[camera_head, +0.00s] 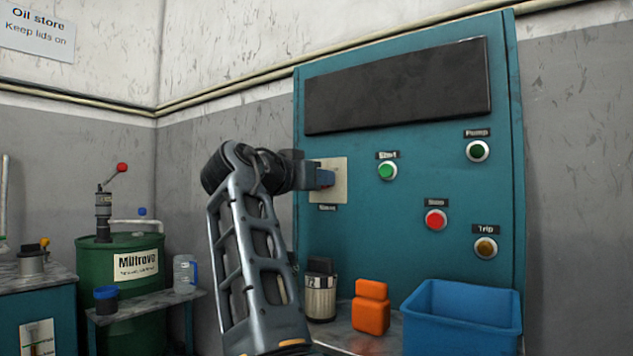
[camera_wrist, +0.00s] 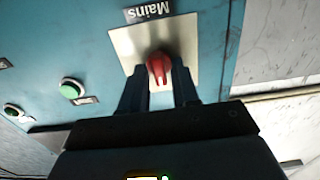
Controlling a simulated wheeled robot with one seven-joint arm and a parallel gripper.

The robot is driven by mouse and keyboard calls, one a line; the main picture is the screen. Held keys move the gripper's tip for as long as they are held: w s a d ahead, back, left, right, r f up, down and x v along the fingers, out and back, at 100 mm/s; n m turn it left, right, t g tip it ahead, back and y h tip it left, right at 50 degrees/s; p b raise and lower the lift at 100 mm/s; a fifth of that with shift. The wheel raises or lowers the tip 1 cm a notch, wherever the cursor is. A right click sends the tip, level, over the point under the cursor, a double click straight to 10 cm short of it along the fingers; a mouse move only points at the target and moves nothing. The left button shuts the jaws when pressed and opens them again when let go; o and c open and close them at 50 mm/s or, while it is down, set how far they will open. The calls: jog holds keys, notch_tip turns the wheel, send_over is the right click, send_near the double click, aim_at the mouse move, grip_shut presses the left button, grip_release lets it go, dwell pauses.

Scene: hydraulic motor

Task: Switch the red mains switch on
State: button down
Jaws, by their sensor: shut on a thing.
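The red mains switch (camera_wrist: 158,67) sits on a pale square plate (camera_wrist: 187,42) on the teal control panel. The plate also shows at the panel's left side in the head view (camera_head: 341,190). A "Mains" label (camera_wrist: 149,11) is beside the plate, upside down in the wrist view. My gripper (camera_wrist: 159,88) has one finger on each side of the red handle and is shut on it. In the head view my gripper (camera_head: 324,179) is against the plate and hides the switch. I cannot tell whether the switch is on or off.
The panel (camera_head: 400,235) also carries a green start button (camera_head: 387,171), a red stop button (camera_head: 436,220), a green pump lamp (camera_head: 478,151) and an amber trip lamp (camera_head: 485,248). A blue bin (camera_head: 460,325), orange container (camera_head: 371,308) and striped-label can (camera_head: 320,292) stand below.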

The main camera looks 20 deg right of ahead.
jog(key=m+b, duration=0.1)
jog(key=m, duration=0.3)
jog(key=m+b, duration=0.1)
jog(key=m, duration=0.3)
jog(key=shift+s+f+m+b, duration=0.15)
jog(key=shift+m+b, duration=0.15)
jog(key=shift+m, duration=0.1)
dwell(0.4)
jog(key=c, duration=1.1)
grip_release()
jog(key=shift+c, duration=0.2)
jog(key=v, duration=0.7)
jog(key=shift+s+a+p, duration=0.25)
jog(key=shift+p, duration=0.05)
